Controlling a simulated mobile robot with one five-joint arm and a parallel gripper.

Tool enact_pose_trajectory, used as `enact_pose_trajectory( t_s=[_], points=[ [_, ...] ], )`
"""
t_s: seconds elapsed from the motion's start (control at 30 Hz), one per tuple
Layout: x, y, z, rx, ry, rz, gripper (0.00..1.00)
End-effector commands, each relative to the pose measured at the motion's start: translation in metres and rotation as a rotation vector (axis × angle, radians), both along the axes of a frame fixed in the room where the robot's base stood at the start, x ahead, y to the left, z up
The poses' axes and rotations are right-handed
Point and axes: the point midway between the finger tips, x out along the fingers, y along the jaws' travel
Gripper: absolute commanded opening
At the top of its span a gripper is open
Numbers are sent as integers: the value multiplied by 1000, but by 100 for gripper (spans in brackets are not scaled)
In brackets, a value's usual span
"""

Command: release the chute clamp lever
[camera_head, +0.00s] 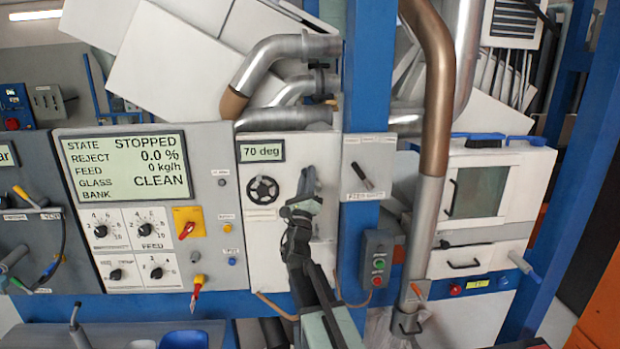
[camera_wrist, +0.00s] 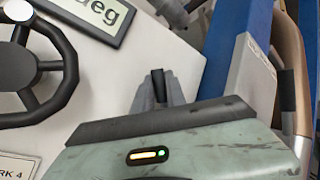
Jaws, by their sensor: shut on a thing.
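My gripper (camera_head: 307,182) is in front of the white panel with the 70 deg display, right of the black handwheel. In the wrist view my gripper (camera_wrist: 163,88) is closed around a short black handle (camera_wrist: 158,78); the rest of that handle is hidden. I cannot tell whether it is the chute clamp lever. A dark lever (camera_head: 362,176) sits tilted on a labelled plate on the blue post, apart from my gripper. An orange-tipped handle (camera_head: 418,291) is at the lower end of the brown and grey chute pipe (camera_head: 433,150).
The handwheel (camera_head: 263,190) is close on the left and also shows in the wrist view (camera_wrist: 30,70). The blue post (camera_head: 366,110) and a grey button box (camera_head: 377,260) stand to the right. A control panel (camera_head: 150,210) reading STOPPED is farther left.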

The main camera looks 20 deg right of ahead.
Motion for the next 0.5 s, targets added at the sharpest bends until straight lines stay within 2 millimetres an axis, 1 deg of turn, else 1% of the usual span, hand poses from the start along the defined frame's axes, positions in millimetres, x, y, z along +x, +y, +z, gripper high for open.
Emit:
enact_pose_trajectory(
  t_s=[0.23,0.27,0.5],
  points=[
    [-1,2,-1,5,0,3,0],
    [0,3,-1,5,1,3,25],
    [1,6,-1,3,1,7,25]
  ],
)
